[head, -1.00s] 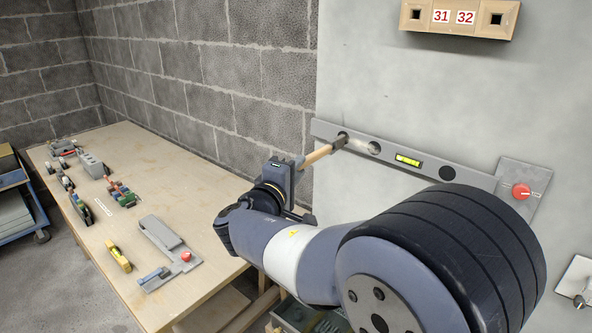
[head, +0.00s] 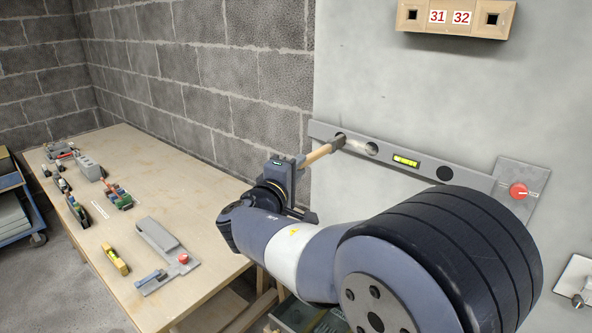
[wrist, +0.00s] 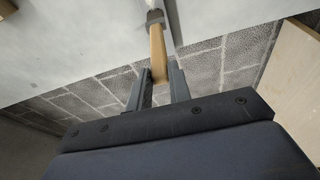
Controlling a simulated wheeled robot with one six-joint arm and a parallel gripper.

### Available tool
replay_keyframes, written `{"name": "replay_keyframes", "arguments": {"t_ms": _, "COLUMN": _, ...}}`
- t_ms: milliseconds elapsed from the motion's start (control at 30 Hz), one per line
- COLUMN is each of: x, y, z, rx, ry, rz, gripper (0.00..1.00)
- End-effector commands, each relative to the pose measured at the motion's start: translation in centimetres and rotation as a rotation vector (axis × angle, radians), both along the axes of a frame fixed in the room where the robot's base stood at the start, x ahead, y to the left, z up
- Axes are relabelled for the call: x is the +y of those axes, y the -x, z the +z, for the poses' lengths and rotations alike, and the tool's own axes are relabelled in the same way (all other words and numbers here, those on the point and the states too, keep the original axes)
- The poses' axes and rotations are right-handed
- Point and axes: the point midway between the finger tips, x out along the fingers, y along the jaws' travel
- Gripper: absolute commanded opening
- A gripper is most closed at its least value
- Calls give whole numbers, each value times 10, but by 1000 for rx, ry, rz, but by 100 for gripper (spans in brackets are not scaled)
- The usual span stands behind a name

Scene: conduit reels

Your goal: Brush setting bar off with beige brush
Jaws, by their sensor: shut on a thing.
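The setting bar (head: 455,178) is a long grey bar on the pale wall panel, with a yellow-green level vial, dark round spots and a red knob (head: 518,190) on the plate at its right end. A pale smudge (head: 357,146) shows near its left end. My gripper (head: 300,165) is shut on the beige wooden handle of the brush (head: 320,152). The brush's grey head is at the bar's left end, apparently touching it. In the wrist view the brush handle (wrist: 158,52) sits between the two fingers (wrist: 158,84). The bristles are hard to make out.
A wooden workbench (head: 150,225) at left carries a grey bar with a red knob (head: 165,250), a yellow level (head: 115,260) and several small parts. A wooden block marked 31 and 32 (head: 453,19) is on the panel above. A blue cart (head: 20,205) stands far left.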

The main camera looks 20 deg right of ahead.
Motion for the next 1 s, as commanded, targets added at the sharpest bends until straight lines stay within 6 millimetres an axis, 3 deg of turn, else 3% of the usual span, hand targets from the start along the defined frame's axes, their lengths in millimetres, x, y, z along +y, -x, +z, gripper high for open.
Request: {"name": "replay_keyframes", "arguments": {"t_ms": 1000, "x": -29, "y": 42, "z": -3, "rx": -1, "ry": -2, "rz": 0, "gripper": 0}}
